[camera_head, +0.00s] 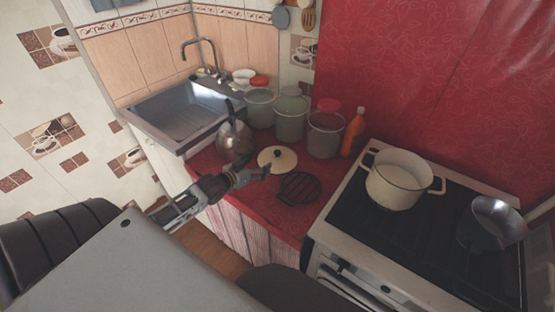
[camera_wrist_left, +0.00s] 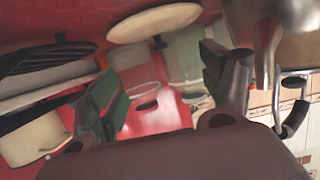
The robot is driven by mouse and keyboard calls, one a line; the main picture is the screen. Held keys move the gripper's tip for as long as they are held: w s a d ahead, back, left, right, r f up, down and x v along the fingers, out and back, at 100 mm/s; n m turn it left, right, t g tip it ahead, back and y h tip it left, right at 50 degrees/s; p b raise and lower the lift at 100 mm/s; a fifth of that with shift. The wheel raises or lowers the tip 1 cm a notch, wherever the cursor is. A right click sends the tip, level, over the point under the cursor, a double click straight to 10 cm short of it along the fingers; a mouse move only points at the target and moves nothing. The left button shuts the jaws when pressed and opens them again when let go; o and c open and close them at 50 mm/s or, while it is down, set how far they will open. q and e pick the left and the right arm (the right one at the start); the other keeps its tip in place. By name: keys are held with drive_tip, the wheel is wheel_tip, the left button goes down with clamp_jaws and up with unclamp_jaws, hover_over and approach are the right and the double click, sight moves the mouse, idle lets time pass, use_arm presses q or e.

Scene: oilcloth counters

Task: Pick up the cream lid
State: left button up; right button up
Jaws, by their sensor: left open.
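The cream lid (camera_head: 285,160) lies flat on the red counter (camera_head: 216,174), with its dark knob (camera_head: 275,152) up. In the left wrist view the picture is upside down and the lid (camera_wrist_left: 150,22) shows at the top, its knob (camera_wrist_left: 158,42) pointing down the frame. My left gripper (camera_head: 264,171) is just in front of the lid, low over the counter. In the left wrist view its jaws (camera_wrist_left: 160,85) are apart with nothing between them. The knob appears in line with the gap, beyond the fingertips. My right gripper is in neither view.
A steel kettle (camera_head: 236,140) stands close left of the lid. A black trivet (camera_head: 298,188) lies close right. Several canisters (camera_head: 291,122) and an orange bottle (camera_head: 353,132) stand behind. The stove at right holds a cream pot (camera_head: 398,182) and a steel pan (camera_head: 488,225).

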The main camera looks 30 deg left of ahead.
sight(276, 154)
use_arm(q)
drive_tip(key=shift+b+x, duration=0.3)
drive_tip(key=shift+x, duration=3.35)
drive_tip(key=shift+x, duration=2.55)
drive_tip(key=shift+r, duration=0.15)
drive_tip(key=shift+c, duration=0.4)
drive_tip(key=c, duration=1.7)
